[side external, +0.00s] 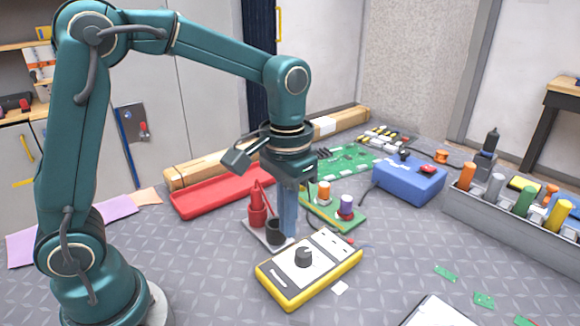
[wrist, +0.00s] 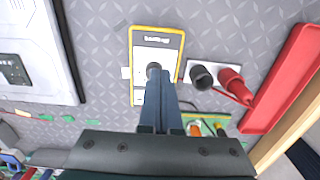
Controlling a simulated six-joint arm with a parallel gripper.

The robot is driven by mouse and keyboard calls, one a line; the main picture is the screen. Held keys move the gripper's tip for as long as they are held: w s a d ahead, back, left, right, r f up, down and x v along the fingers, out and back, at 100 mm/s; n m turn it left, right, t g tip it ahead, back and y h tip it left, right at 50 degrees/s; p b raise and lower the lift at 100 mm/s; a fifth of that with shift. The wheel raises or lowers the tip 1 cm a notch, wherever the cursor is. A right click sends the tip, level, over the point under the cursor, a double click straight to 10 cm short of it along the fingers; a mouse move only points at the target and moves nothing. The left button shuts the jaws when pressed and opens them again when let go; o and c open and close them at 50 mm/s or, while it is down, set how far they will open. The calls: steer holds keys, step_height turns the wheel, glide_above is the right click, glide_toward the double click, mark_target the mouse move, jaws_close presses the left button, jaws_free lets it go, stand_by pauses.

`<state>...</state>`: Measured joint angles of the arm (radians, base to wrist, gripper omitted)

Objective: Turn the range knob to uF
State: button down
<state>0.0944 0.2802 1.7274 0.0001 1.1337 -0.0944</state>
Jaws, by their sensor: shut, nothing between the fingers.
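The yellow-edged meter (side external: 318,286) lies flat on the patterned table in front of my arm, with a dark round range knob (side external: 303,256) on its pale face. In the wrist view the meter (wrist: 170,39) shows upper centre, and the knob (wrist: 153,68) appears just beyond my fingertips. My gripper (side external: 289,236) is shut and empty, pointing down behind the meter beside the dark cup. It also shows in the wrist view (wrist: 158,80), covering the lower part of the meter's face. The markings around the knob are too small to read, so its setting cannot be told.
A green board with capacitors (side external: 335,212) lies behind. A red tray (side external: 215,194), a blue box (side external: 408,180) and a grey bin (side external: 515,228) stand farther off.

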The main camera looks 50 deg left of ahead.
steer(key=shift+w+d+f, duration=0.1)
steer(key=shift+d+f, duration=0.25)
steer(key=shift+f, duration=0.7)
steer(key=shift+d+f, duration=0.3)
steer(key=shift+f, duration=0.7)
steer(key=shift+w+d+f, duration=0.1)
steer(key=shift+d+f, duration=0.25)
steer(key=shift+f, duration=0.7)
steer(key=shift+w+a, duration=0.1)
steer(key=shift+w, duration=0.1)
steer(key=shift+s+a, duration=0.1)
steer(key=shift+a, duration=0.85)
steer(key=shift+s+a, duration=0.2)
steer(key=shift+s, duration=0.05)
step_height(320, 180, up, 6)
steer(key=shift+r, duration=0.1)
